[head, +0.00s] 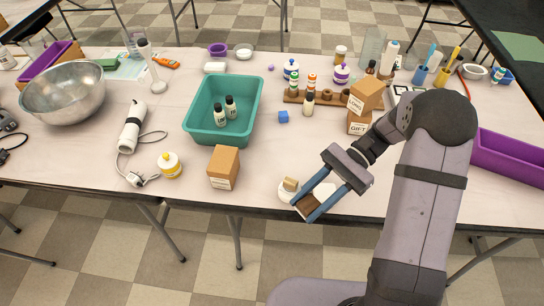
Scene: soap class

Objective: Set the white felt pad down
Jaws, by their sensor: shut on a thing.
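My gripper (303,211) reaches down and left over the front edge area of the table, its two blue fingers spread around what it holds. The white felt pad (324,191) shows as a pale patch between the fingers. A brown face (308,205) shows between the fingertips; I cannot tell what it belongs to. Just left of the fingers, a white round piece (285,195) lies on the table with a tan block (290,184) on it. The fingers partly hide this spot, and I cannot tell whether the held pad touches the table.
A cardboard box (223,167) stands left of my gripper. Stacked boxes (365,95) and a wooden rack (330,99) stand behind it. A teal tub (190,127) holds two bottles. A purple bin (507,155) is at right.

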